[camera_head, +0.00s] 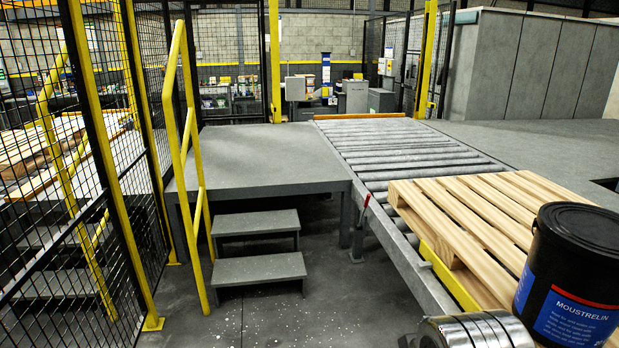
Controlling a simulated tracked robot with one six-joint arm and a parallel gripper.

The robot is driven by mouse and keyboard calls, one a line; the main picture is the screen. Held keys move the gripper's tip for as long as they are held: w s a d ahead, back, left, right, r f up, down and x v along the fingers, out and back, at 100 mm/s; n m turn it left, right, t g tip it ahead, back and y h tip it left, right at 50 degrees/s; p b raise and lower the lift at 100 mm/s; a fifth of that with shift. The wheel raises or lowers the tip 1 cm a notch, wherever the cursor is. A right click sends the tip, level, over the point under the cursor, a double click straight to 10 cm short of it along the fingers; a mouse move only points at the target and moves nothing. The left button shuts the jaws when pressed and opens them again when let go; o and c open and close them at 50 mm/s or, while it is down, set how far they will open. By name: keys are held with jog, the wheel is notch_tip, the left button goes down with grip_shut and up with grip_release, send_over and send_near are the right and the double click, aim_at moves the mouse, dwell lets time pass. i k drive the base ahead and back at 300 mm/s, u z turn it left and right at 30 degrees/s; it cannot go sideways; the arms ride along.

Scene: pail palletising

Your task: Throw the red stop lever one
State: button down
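The red stop lever (366,201) is small and stands upright but slightly tilted on the near left side of the roller conveyor (415,152). It is beside the corner of the grey platform, close to the conveyor's side rail. It is too small to tell its exact setting.
A wooden pallet (453,222) lies on the conveyor at right, with a black pail (568,283) on its near end. A grey platform (258,158) with two steps (259,270) and a yellow handrail (200,190) stands left. Mesh fencing (75,200) borders the left; floor before the steps is clear.

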aim_at(359, 227)
jog(key=z, duration=0.1)
jog(key=i, duration=4)
jog(key=u, duration=0.2)
